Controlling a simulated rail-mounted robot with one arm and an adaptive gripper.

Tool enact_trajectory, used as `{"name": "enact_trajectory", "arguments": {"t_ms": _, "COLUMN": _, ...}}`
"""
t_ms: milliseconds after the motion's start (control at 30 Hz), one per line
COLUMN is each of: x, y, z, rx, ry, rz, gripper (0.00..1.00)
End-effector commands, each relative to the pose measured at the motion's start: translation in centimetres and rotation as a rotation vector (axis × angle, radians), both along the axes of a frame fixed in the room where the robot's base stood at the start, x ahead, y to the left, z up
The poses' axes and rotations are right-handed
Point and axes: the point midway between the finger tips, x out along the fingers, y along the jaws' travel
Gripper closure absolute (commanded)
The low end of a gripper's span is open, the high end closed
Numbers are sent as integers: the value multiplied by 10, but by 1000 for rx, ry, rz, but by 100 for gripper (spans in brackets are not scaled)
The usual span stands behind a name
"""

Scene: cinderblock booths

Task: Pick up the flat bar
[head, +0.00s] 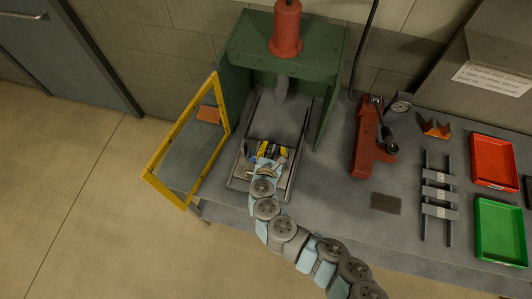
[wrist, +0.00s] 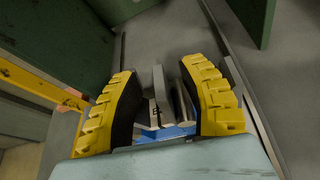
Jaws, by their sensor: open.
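My gripper (head: 268,150) is over the bed of the green press, low between its side rails. In the wrist view its two yellow ribbed fingers (wrist: 160,105) are wide apart. Between them shows a narrow grey bar (wrist: 160,84) with a small dark mark at its near end. Another grey piece (wrist: 187,88) lies beside it, near the right finger. I cannot tell whether the fingers touch either piece. In the head view my gripper hides these pieces. Several flat grey bars (head: 439,195) also lie across two dark rails on the bench at right.
The green press (head: 250,46) has a red cylinder (head: 286,28) above and a yellow-framed guard (head: 162,182) swung out at left. A red hand pump (head: 366,145), a dark pad (head: 386,203), a red tray (head: 494,182) and a green tray (head: 500,258) are at right.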

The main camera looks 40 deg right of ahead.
Motion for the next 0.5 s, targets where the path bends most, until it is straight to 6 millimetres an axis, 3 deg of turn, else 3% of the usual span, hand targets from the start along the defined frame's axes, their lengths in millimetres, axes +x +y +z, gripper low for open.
{"name": "enact_trajectory", "arguments": {"t_ms": 33, "x": 0, "y": 0, "z": 0, "rx": 0, "ry": 0, "rz": 0, "gripper": 64}}
{"name": "enact_trajectory", "arguments": {"t_ms": 167, "x": 0, "y": 0, "z": 0, "rx": 0, "ry": 0, "rz": 0, "gripper": 100}}
{"name": "enact_trajectory", "arguments": {"t_ms": 500, "x": 0, "y": 0, "z": 0, "rx": -1, "ry": -1, "rz": 0, "gripper": 100}}
